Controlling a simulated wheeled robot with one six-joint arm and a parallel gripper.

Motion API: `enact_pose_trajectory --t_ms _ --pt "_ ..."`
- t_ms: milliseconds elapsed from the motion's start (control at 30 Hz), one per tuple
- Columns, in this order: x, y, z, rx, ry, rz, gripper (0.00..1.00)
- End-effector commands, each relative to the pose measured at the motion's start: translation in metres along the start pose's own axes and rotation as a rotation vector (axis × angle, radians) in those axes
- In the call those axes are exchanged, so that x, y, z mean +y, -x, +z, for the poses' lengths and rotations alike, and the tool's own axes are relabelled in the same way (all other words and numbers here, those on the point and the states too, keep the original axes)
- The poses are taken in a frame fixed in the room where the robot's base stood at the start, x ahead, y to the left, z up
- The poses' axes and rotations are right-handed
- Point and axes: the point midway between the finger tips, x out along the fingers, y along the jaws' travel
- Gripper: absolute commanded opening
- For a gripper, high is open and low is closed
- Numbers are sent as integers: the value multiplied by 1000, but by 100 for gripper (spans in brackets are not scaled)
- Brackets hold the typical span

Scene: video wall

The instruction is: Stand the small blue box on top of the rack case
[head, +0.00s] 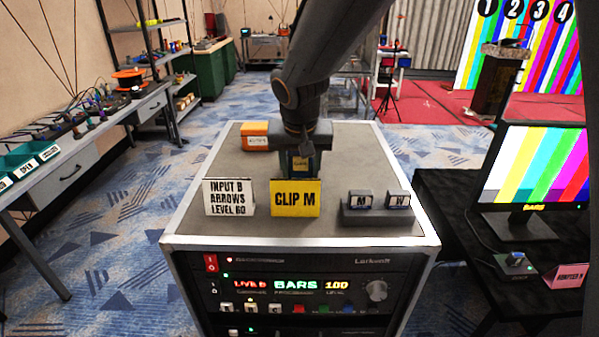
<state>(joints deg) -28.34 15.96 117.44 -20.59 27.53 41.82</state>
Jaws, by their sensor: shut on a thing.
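The rack case (230,237) stands in the middle of the head view, with a grey top and a lit front panel. My gripper (299,158) points down over the far middle part of its top. It is shut on the small blue box (299,170), a dark blue box with a yellowish label. The box's lower part is hidden behind the yellow "CLIP M" card, so I cannot tell whether it touches the top.
On the case top stand the yellow "CLIP M" card (296,198), a white "INPUT B" card (229,197), an orange box (254,136) and a holder with two small blocks (370,207). A black table with a monitor (535,165) stands at the right; a workbench (75,150) is at the left.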

Motion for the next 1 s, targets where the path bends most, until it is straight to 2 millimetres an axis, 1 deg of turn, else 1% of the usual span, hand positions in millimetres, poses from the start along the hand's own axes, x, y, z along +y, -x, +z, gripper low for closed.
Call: enact_pose_trajectory --t_ms 100,167,533,567,633,667,1000 --pt "0 -12 6 -2 1 1 16" --pt "0 -16 7 -1 1 -1 16" --pt "-1 -20 8 1 1 -1 16" --pt "0 -20 8 0 1 -1 50" --pt "0 -19 8 0 1 -1 62" --pt "0 -19 8 0 1 -1 65" --pt "-1 -17 8 0 1 -1 65"
